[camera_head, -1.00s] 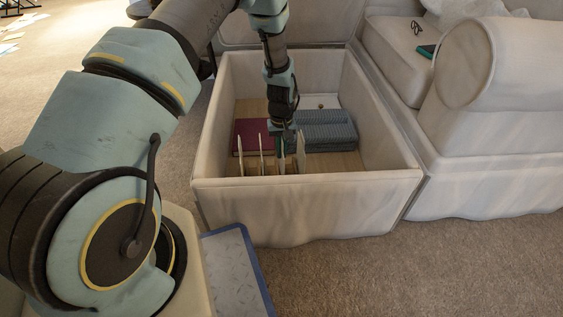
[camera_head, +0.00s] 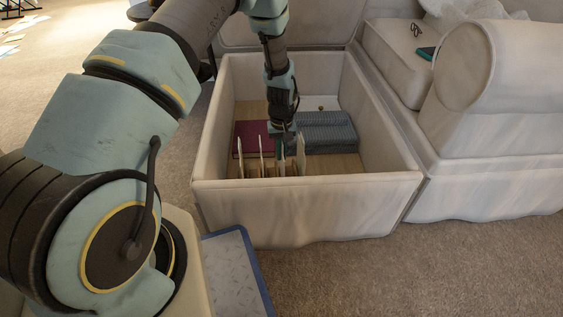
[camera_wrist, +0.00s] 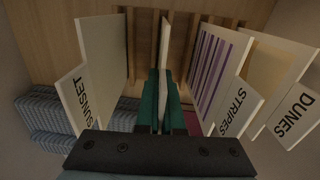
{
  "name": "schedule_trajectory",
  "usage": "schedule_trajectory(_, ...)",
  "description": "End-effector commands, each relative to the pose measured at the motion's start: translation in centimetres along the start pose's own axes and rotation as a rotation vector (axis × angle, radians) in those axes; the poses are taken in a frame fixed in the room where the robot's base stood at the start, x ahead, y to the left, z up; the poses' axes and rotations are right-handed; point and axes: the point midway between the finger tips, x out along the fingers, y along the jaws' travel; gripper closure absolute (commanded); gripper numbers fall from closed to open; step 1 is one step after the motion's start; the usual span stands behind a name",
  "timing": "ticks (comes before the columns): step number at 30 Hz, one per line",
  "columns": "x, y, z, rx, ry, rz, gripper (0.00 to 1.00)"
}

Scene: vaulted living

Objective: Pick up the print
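Several thin upright prints stand in a wooden rack inside the open pale box. In the wrist view one is labelled SUNSET (camera_wrist: 78,98), one STRIPES (camera_wrist: 232,102) and one DUNES (camera_wrist: 295,110). Between SUNSET and STRIPES stands another pale print (camera_wrist: 164,60), seen nearly edge-on; its label is hidden. My gripper (camera_wrist: 164,92) has its green fingers close together, one on each side of this print, and looks shut on it. In the head view my gripper (camera_head: 282,146) points down into the box at the third print from the left.
The pale upholstered box (camera_head: 305,205) has high walls around the rack. Folded grey-blue cloths (camera_head: 327,130) and a dark red item (camera_head: 250,135) lie behind the prints. A pale sofa (camera_head: 490,120) stands close on the right.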

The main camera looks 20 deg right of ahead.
Motion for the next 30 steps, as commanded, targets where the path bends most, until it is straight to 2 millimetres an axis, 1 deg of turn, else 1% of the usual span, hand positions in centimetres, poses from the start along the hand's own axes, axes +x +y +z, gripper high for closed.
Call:
schedule_trajectory(2, -0.1, 0.0, 0.0, 0.000, 0.000, 0.000, 1.00)
schedule_trajectory(5, -0.8, 0.0, 0.0, 0.000, 0.001, 0.001, 1.00)
schedule_trajectory(8, -2.4, 0.0, 0.0, 0.000, 0.001, 0.001, 1.00)
schedule_trajectory(15, -7.2, 0.0, 0.0, -0.001, 0.001, 0.001, 1.00)
schedule_trajectory(18, -8.7, 0.0, -0.1, 0.000, 0.002, 0.001, 1.00)
schedule_trajectory(24, -10.6, 0.0, 0.0, 0.000, 0.001, 0.000, 1.00)
schedule_trajectory(30, -12.0, 0.0, 0.0, 0.000, 0.000, 0.000, 1.00)
